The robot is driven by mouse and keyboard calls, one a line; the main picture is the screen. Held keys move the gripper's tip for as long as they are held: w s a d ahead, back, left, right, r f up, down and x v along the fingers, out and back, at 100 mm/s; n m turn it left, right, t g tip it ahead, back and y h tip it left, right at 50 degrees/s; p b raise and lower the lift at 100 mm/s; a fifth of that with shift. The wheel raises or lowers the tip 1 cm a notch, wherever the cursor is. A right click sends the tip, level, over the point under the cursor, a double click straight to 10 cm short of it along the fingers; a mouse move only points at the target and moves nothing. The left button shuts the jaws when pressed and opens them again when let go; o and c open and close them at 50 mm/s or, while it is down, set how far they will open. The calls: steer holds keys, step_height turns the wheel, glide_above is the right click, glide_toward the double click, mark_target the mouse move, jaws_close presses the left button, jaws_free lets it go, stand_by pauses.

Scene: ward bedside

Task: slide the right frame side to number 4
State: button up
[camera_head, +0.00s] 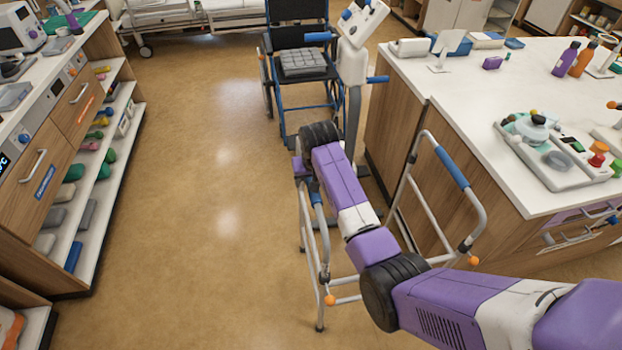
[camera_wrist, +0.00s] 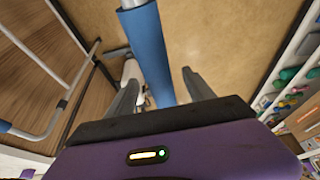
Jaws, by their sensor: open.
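The walking frame has two metal sides with blue grips. In the head view, one side (camera_head: 303,225) stands at picture left under my forearm and the other (camera_head: 480,215) at picture right by the counter. Each has an orange knob low down. My gripper (camera_wrist: 158,78) is open at the picture-left side. In the wrist view, that side's blue grip (camera_wrist: 148,45) runs between the spread fingers, with no clear contact on either finger. The other side (camera_wrist: 62,100) shows at the left of the wrist view. My arm hides the gripper in the head view. I cannot read any numbers.
A wheelchair (camera_head: 300,60) and a pale stand (camera_head: 355,50) are just beyond the frame. A white-topped counter (camera_head: 480,85) with several items is close on the right. Shelves (camera_head: 100,185) line the left. The floor (camera_head: 200,200) between shelves and frame is clear.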

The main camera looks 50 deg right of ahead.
steer(key=shift+p+v, duration=2.55)
steer(key=shift+p, duration=0.4)
steer(key=shift+v, duration=1)
steer(key=shift+a, duration=0.1)
